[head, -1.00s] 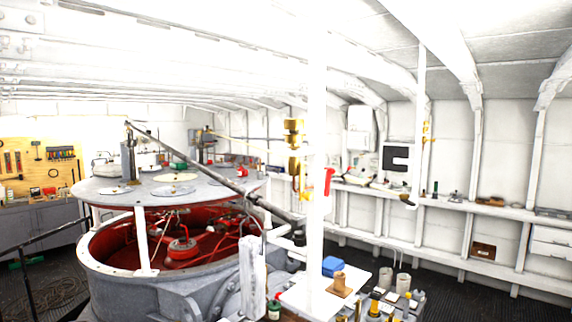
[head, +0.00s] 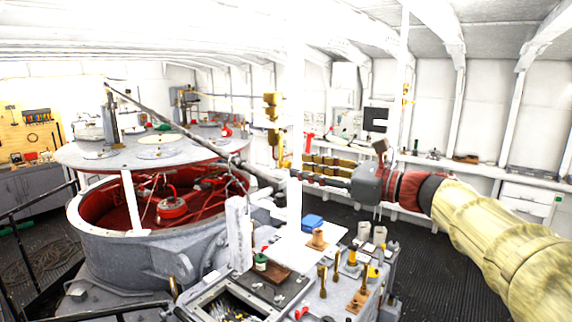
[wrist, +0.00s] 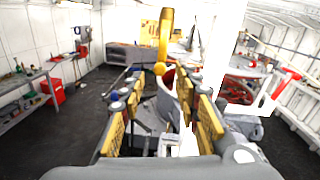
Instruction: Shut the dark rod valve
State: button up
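A long dark rod (head: 175,127) slants down from the upper left across the round grey machine toward the white post. I cannot make out for sure which fitting is its valve. A brass valve body (head: 272,118) stands left of the white post, and a brass-yellow upright part (wrist: 164,38) shows ahead in the wrist view. My gripper (head: 305,170) reaches in from the right, its tips beside the white post. In the wrist view my gripper (wrist: 165,105) has its yellow-padded fingers wide apart. I see nothing held; the fingers hide part of what lies ahead.
A white post (head: 295,100) stands at the fingertips. A red lever (head: 308,143) is close to the fingers. The round grey machine (head: 130,240) fills the left. Dark floor is open at the right.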

aim_at(290, 165)
jog(key=shift+p+x, duration=0.35)
jog(key=shift+x, duration=2.4)
jog(key=shift+c, duration=1.4)
grip_shut()
